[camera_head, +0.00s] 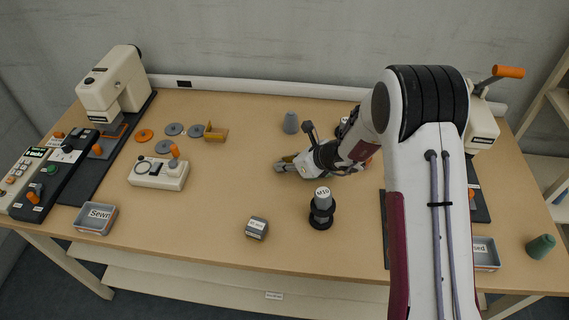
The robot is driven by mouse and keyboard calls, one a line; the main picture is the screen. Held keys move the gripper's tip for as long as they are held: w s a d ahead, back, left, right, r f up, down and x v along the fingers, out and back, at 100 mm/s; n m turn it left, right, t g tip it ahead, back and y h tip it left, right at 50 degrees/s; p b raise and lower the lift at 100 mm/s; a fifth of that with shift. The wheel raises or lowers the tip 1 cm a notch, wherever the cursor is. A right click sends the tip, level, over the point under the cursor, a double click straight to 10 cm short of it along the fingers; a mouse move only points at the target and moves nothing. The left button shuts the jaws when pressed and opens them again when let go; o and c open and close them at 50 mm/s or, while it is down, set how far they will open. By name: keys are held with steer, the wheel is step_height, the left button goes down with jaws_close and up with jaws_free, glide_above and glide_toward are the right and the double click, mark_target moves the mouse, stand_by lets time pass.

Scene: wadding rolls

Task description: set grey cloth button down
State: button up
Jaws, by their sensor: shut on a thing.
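My gripper (283,164) is low over the middle of the table, its fingers pointing left. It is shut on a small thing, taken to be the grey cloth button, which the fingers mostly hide. I cannot tell whether the held thing touches the table.
A grey cone (290,123) stands behind my gripper. A black spool stand (321,210) and a small labelled grey box (256,228) are in front. A cream lever device (158,173) and the "Sewn" tray (95,219) are left. Bare table (225,190) lies between.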

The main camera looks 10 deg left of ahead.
step_height(320, 180, up, 10)
stand_by(0.7)
steer(key=shift+f, duration=0.1)
stand_by(0.4)
